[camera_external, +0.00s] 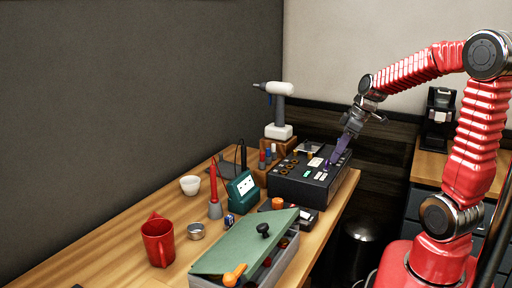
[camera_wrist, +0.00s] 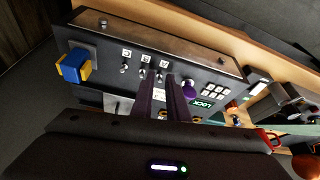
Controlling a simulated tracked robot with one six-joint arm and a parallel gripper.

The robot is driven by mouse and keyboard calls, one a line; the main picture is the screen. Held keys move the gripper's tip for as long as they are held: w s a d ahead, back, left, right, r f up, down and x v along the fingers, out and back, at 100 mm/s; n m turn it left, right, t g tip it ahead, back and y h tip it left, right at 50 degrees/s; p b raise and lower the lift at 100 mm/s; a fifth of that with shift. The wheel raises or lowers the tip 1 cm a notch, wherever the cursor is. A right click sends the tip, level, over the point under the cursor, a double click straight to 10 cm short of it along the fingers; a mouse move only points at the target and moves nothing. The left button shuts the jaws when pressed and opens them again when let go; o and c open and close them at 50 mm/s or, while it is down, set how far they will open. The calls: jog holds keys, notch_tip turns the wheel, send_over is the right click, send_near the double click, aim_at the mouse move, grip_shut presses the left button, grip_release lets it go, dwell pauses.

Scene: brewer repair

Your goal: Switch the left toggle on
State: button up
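The black control box (camera_external: 297,187) stands at the far right of the workbench. In the wrist view its dark panel (camera_wrist: 205,74) has a row of small metal toggles with pale labels. The leftmost toggle in that view (camera_wrist: 125,69) is clear of my fingers; the middle toggle (camera_wrist: 143,73) and the right toggle (camera_wrist: 160,77) are close to the fingertips. My gripper (camera_wrist: 160,80) has purple fingers, slightly apart with nothing seen between them. In the external view my gripper (camera_external: 337,154) is over the box's right side. Contact and the toggles' on or off state cannot be told.
A blue and yellow knob (camera_wrist: 75,66) sticks out at the panel's left end, and a purple knob (camera_wrist: 191,88) lies right of my fingers. A green-lidded toolbox (camera_external: 245,245), a red mug (camera_external: 158,241) and a teal meter (camera_external: 243,187) stand on the bench (camera_external: 100,262).

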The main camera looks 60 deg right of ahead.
jog(key=shift+f, duration=0.2)
jog(key=shift+c, duration=0.6)
grip_shut()
